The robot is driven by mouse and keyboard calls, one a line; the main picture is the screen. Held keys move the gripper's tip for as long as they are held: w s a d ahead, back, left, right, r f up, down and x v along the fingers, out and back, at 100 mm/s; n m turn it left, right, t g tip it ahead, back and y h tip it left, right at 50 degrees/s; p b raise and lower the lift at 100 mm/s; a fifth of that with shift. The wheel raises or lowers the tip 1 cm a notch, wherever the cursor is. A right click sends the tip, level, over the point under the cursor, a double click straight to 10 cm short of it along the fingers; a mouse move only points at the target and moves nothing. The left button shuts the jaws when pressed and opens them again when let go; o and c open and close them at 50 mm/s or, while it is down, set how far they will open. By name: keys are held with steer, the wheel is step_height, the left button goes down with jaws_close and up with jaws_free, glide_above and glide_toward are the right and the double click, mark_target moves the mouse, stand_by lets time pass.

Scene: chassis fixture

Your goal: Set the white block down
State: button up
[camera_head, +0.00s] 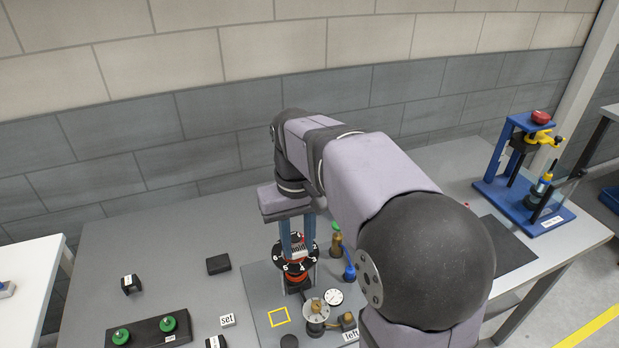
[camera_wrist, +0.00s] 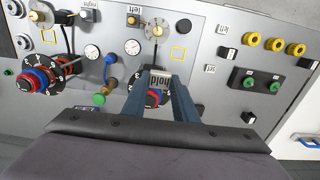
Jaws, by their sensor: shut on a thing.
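My gripper (camera_head: 297,243) points down over the grey fixture plate (camera_head: 262,283), with its two blue fingers shut on a small white block (camera_head: 297,252). The block is above a round black dial (camera_head: 284,264) with white marks. The fingers partly hide the dial, and I cannot tell whether the block touches it. A yellow square outline (camera_head: 279,317) is on the plate, nearer the camera; it is bare.
A white "set" label (camera_head: 227,321) lies left of the plate. Near the dial are a brass fitting (camera_head: 336,241), a blue fitting (camera_head: 349,272) and a gauge (camera_head: 334,297). A black panel with green knobs (camera_head: 168,324) is at front left. A blue stand (camera_head: 505,160) is at right.

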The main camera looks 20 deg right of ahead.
steer(key=w+d, duration=0.2)
steer(key=d, duration=0.4)
steer(key=w+d+f, duration=0.1)
steer(key=w+f, duration=0.5)
steer(key=w, duration=0.3)
steer(key=w+d+f+b, duration=0.1)
steer(key=w+d+f, duration=0.1)
steer(key=w+f, duration=0.4)
steer(key=w, duration=0.4)
steer(key=shift+w+d+f, duration=0.15)
steer(key=shift+d+f, duration=0.1)
steer(key=shift+f, duration=0.1)
steer(key=shift+f+p, duration=1.35)
steer(key=shift+f, duration=3.55)
steer(key=shift+f, duration=0.25)
